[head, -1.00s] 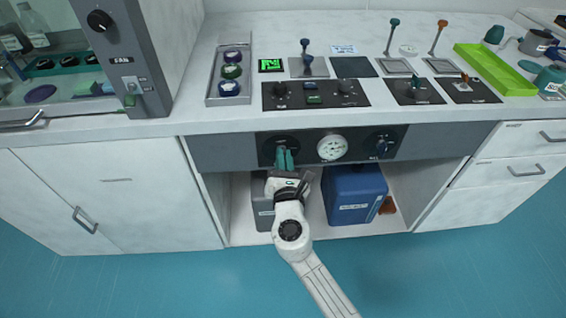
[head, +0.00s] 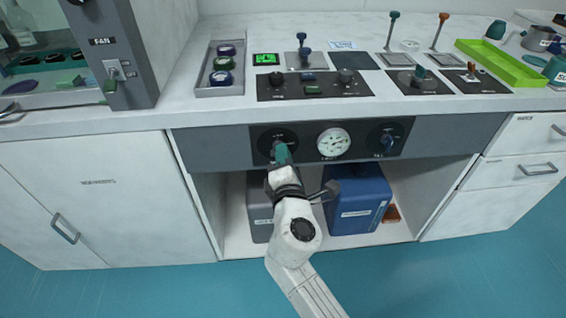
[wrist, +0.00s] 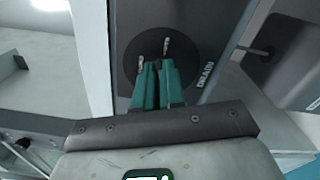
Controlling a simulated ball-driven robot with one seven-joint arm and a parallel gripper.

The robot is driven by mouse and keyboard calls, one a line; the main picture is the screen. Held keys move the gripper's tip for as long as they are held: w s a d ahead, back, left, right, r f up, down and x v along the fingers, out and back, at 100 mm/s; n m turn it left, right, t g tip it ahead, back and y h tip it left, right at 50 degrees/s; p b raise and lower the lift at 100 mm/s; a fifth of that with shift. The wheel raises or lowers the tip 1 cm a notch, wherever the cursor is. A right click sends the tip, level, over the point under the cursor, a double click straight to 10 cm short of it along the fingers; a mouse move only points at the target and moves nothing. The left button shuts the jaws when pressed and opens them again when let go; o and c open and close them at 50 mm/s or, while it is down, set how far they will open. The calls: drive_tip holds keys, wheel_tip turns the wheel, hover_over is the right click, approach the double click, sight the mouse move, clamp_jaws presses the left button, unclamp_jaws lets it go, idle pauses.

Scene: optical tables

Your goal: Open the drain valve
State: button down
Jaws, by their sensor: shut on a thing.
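The drain valve's round black dial (head: 266,140) is at the left of the dark panel under the counter edge. In the wrist view the dial (wrist: 186,58) sits beside the word DRAIN, with two pale marks near its top. My gripper (head: 279,150) reaches up to it from below. Its teal fingers, also in the wrist view (wrist: 157,74), are close together in front of the dial and shut on the valve's handle. The fingers hide nearly all of the handle, so its angle cannot be read.
A round white gauge (head: 333,144) and another valve knob (head: 387,140) are to the right on the panel. A grey container (head: 259,212) and a blue container (head: 356,203) stand in the open bay below. Cabinet doors (head: 100,200) flank it on the left.

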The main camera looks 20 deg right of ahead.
drive_tip(key=shift+d+f+m+b, duration=0.1)
drive_tip(key=shift+f+m+b, duration=0.05)
drive_tip(key=shift+m+b, duration=0.75)
drive_tip(key=shift+f+m+b, duration=0.15)
drive_tip(key=shift+m+b, duration=0.4)
drive_tip(key=shift+m, duration=0.65)
drive_tip(key=c, duration=1.2)
unclamp_jaws()
drive_tip(key=shift+c, duration=0.2)
drive_tip(key=v, duration=1)
drive_tip(key=shift+s+p, duration=0.4)
drive_tip(key=shift+r, duration=0.1)
